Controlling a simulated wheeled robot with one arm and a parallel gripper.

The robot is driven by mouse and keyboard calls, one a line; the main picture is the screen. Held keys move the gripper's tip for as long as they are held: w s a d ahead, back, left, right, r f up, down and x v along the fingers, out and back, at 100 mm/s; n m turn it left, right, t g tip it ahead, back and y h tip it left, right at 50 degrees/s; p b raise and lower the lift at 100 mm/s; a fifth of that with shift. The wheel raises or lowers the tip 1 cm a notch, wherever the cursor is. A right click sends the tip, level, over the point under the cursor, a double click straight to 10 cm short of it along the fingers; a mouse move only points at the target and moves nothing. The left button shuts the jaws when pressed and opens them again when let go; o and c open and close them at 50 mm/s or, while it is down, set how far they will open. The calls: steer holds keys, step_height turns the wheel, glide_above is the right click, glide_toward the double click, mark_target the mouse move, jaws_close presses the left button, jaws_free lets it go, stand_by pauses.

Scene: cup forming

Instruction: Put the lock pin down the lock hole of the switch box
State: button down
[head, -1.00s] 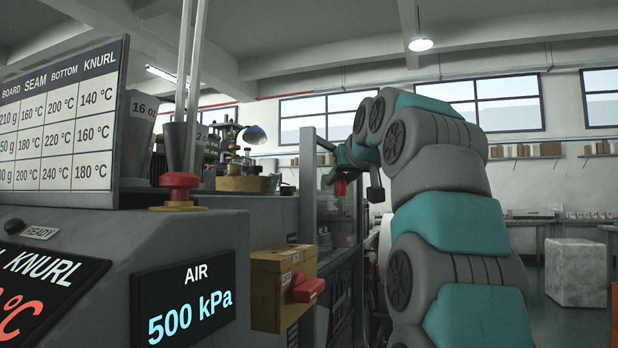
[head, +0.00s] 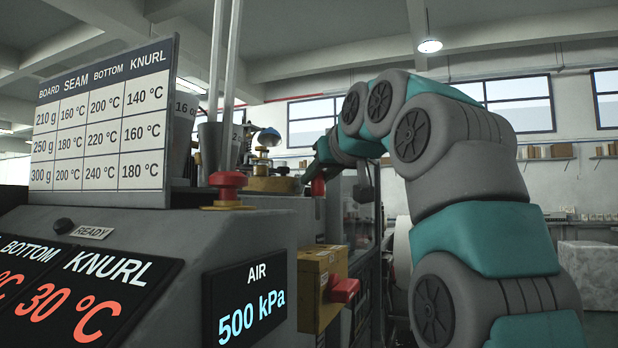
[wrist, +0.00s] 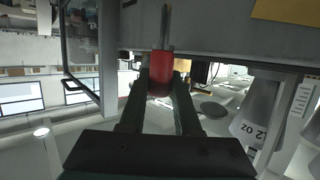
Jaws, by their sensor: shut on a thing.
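The lock pin has a red grip and a thin grey shaft. In the wrist view its red grip (wrist: 161,74) sits between the two dark fingers of my gripper (wrist: 161,88), and its shaft points away from the palm. In the head view the red of the pin (head: 318,186) shows small below my wrist. The yellow switch box (head: 312,292), with a red lever (head: 344,290) on its right side, is fixed to the machine's side. My gripper is above and beyond the box, apart from it. I cannot make out the lock hole.
The grey machine console (head: 250,225) fills the left, with a red mushroom button (head: 227,184), a temperature board (head: 103,120) and an air display (head: 252,306). Open room lies right of the machine.

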step_height(320, 180, down, 9)
steer(key=a+b, duration=0.1)
steer(key=b, duration=0.7)
steer(key=shift+s+a+b, duration=0.25)
steer(key=shift+a+b, duration=0.1)
steer(key=shift+a, duration=0.05)
stand_by(0.8)
steer(key=shift+r, duration=0.1)
steer(key=c, duration=0.5)
jaws_free()
steer(key=shift+c, duration=0.2)
steer(key=shift+s, duration=0.1)
steer(key=v, duration=0.7)
steer(key=shift+s+d, duration=0.25)
steer(key=shift+d, duration=0.05)
